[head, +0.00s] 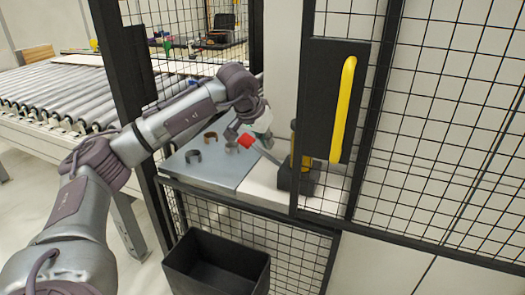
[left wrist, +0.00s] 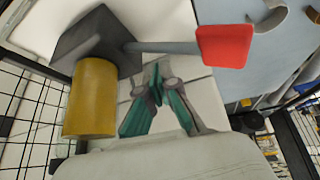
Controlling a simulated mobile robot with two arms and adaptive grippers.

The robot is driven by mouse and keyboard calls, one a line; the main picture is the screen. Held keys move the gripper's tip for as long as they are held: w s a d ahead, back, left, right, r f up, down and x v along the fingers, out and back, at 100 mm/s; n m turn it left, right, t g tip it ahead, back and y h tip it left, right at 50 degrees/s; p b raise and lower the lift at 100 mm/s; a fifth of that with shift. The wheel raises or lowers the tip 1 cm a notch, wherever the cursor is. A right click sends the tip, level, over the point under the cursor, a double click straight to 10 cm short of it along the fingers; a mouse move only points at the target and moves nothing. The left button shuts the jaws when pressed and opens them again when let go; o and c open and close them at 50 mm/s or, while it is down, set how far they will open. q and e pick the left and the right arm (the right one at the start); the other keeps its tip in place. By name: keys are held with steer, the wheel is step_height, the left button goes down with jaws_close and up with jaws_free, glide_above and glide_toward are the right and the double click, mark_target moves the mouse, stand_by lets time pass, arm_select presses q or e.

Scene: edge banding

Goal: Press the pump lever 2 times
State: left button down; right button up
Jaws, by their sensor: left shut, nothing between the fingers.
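The pump has a yellow cylinder (left wrist: 92,98) and a dark block (left wrist: 98,42). In the head view it stands on a light surface behind the mesh frame, with its dark base (head: 296,180) partly behind the black door panel. Its lever is a grey rod (left wrist: 165,47) ending in a red paddle (left wrist: 224,46). In the head view the red paddle (head: 245,140) sticks out to the left, raised. My left gripper (head: 262,124), with teal fingers, is right by the lever. In the left wrist view the gripper (left wrist: 158,78) is shut and empty, its tips near the rod; contact is unclear.
A black panel with a yellow handle (head: 343,110) stands right of the pump. Curved brown and grey pieces (head: 193,156) lie on the grey plate (head: 205,172). A black bin (head: 215,262) is below. A roller conveyor (head: 60,95) is at left. Mesh fencing surrounds the opening.

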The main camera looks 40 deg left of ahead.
mark_target(259, 150)
arm_select(q)
steer(key=shift+a+f, duration=0.15)
steer(key=shift+f, duration=0.05)
steer(key=shift+s+a+f+b, duration=0.1)
steer(key=shift+a+f+b, duration=0.25)
steer(key=shift+f, duration=0.25)
steer(key=shift+s+a+f+b, duration=0.15)
steer(key=shift+a+f+b, duration=0.2)
steer(key=shift+f, duration=0.2)
steer(key=shift+s+a+f+b, duration=0.1)
steer(key=shift+a+f+b, duration=0.2)
steer(key=shift+f, duration=0.3)
stand_by(1.9)
steer(key=shift+d+r, duration=0.1)
stand_by(0.5)
steer(key=shift+w+d+r+p, duration=0.15)
steer(key=shift+d+r+p, duration=0.2)
steer(key=shift+r+p, duration=0.3)
steer(key=shift+w+d+r+p, duration=0.15)
steer(key=shift+d+r+p, duration=0.15)
steer(key=shift+r+p, duration=0.3)
steer(key=shift+w+d+r+p, duration=0.1)
steer(key=shift+d+r+p, duration=0.35)
steer(key=shift+r+p, duration=0.3)
